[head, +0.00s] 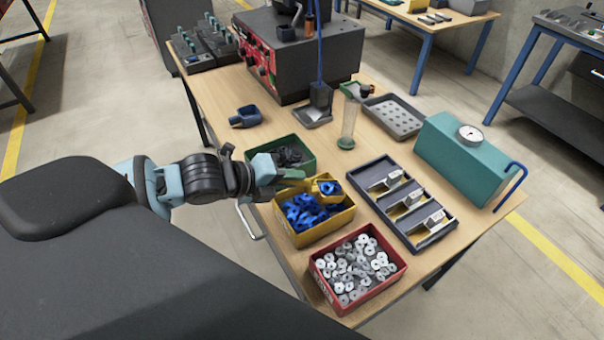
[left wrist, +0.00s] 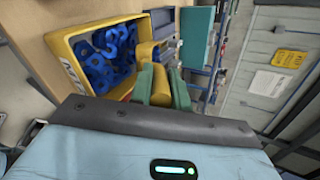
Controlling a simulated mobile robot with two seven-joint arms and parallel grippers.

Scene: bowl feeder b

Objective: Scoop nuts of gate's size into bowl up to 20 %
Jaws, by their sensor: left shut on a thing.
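My left gripper (head: 303,182) is shut on the handle of a small yellow scoop (head: 327,181). The scoop is over the far right part of a yellow bin (head: 318,236) and has blue nuts in it. More blue nuts (head: 297,213) lie in the bin. I cannot tell whether the scoop touches them. In the left wrist view, the gripper's green fingers (left wrist: 161,88) close around the yellow handle, beside the yellow bin (left wrist: 62,48). My right gripper is not in view.
A green bin (head: 306,142) of dark parts and a red bin (head: 391,281) of grey washers flank the yellow bin. A three-slot tray (head: 437,234), clear tube (head: 350,118), holed tray (head: 398,116), teal box (head: 455,160) and blue-grey scoop (head: 246,116) stand on the table.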

